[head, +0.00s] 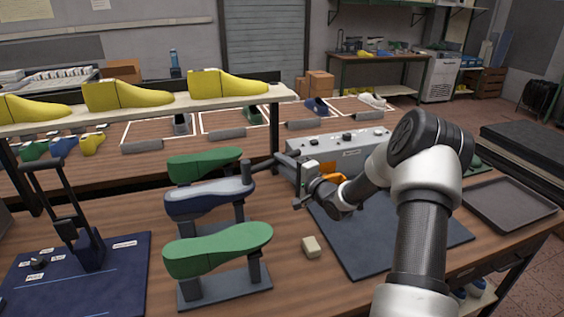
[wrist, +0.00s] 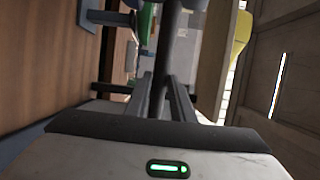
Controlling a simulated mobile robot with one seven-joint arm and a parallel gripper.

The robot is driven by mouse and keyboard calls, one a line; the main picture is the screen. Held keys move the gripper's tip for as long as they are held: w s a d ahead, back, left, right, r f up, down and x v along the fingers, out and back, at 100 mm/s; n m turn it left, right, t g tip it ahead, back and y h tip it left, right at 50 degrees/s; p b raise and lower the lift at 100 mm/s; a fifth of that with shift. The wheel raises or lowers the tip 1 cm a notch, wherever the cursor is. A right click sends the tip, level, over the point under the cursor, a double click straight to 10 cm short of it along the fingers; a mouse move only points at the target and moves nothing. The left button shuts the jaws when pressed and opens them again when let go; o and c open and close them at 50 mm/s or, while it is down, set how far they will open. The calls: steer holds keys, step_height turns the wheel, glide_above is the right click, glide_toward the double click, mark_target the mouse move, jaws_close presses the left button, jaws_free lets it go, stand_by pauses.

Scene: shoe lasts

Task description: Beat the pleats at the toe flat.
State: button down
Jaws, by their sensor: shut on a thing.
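A shoe upper (head: 208,197) in pale grey with a dark blue edge sits sole-up on a stand, in the middle of a row between two green ones. Pleats at its toe are too small to make out. My gripper (head: 303,180) is to the right of this shoe, at about its height. It is shut on the dark handle (wrist: 172,45) of a tool, which runs straight out between the fingers in the wrist view. In the head view the handle (head: 287,160) points left toward the shoe's right end. I cannot tell whether the tool's head touches the shoe.
Green soles stand in front (head: 218,250) and behind (head: 203,163). A shelf (head: 150,115) with yellow lasts (head: 228,84) crosses behind. A grey control box (head: 345,147) stands behind my gripper. A pale block (head: 311,247) lies by a dark mat (head: 375,245). A blue board (head: 75,275) is left.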

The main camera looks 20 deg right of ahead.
steer(key=shift+r, duration=0.35)
step_height(320, 180, up, 6)
steer(key=p, duration=0.4)
steer(key=shift+f, duration=0.1)
